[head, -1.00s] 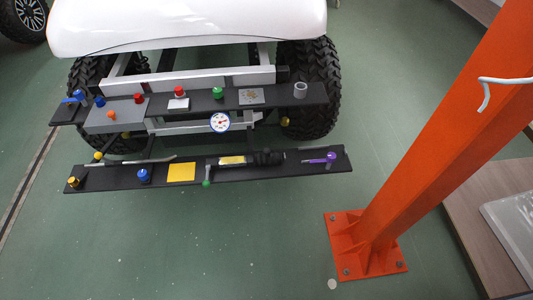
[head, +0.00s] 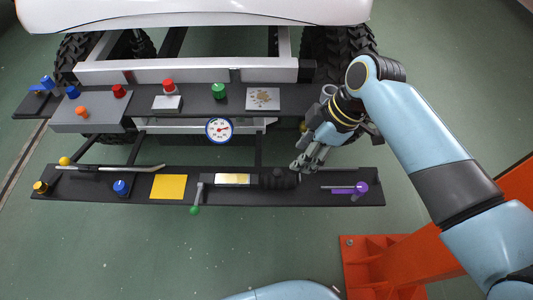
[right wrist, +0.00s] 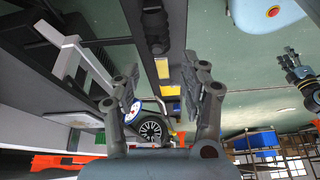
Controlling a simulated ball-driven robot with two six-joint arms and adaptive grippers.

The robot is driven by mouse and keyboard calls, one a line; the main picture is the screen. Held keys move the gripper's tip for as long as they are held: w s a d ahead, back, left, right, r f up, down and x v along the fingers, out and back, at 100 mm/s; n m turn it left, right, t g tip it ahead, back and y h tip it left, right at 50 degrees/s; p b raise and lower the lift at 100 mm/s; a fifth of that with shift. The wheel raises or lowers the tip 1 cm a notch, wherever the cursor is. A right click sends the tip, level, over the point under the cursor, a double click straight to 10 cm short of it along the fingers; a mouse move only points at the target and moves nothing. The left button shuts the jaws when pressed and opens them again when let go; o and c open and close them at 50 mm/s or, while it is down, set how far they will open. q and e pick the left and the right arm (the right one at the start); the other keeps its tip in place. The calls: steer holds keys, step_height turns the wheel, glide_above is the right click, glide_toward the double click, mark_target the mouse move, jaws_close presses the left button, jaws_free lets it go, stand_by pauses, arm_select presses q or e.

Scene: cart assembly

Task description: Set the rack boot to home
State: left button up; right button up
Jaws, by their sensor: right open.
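The rack boot appears to be the black ribbed sleeve (head: 279,179) on the front black shelf, right of a yellow-and-silver plate (head: 232,179). In the right wrist view the ribbed black sleeve (right wrist: 155,28) is at the top, ahead of the fingers. My right gripper (head: 305,163) is open and empty, just above and right of the boot, apart from it as far as I can tell. It shows in the right wrist view with fingers spread (right wrist: 163,85). What looks like my left gripper (right wrist: 303,78) is at that view's right edge; its jaw state is unclear.
The front shelf (head: 75,190) also holds a green-knobbed lever (head: 196,205), a yellow square (head: 168,186) and a purple lever (head: 360,187). A dial (head: 219,129) hangs between. An orange post base (head: 365,262) stands lower right.

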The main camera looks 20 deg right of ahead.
mark_target(277, 171)
steer(key=shift+n, duration=0.5)
steer(key=b+x, duration=0.1)
steer(key=x, duration=0.2)
steer(key=b+x, duration=0.1)
steer(key=x, duration=0.1)
steer(key=w+a+b+x, duration=0.1)
steer(key=x, duration=0.2)
steer(key=shift+w+a+f+b, duration=0.1)
steer(key=shift+a+b, duration=0.05)
steer(key=shift+b, duration=0.15)
steer(key=shift+a+f, duration=0.2)
steer(key=shift+f, duration=0.25)
arm_select(q)
steer(key=f, duration=0.1)
steer(key=s+f, duration=0.1)
steer(key=f, duration=0.2)
steer(key=shift+s+a, duration=0.2)
steer(key=shift+s, duration=0.15)
steer(key=shift+a, duration=0.2)
arm_select(e)
jaws_close()
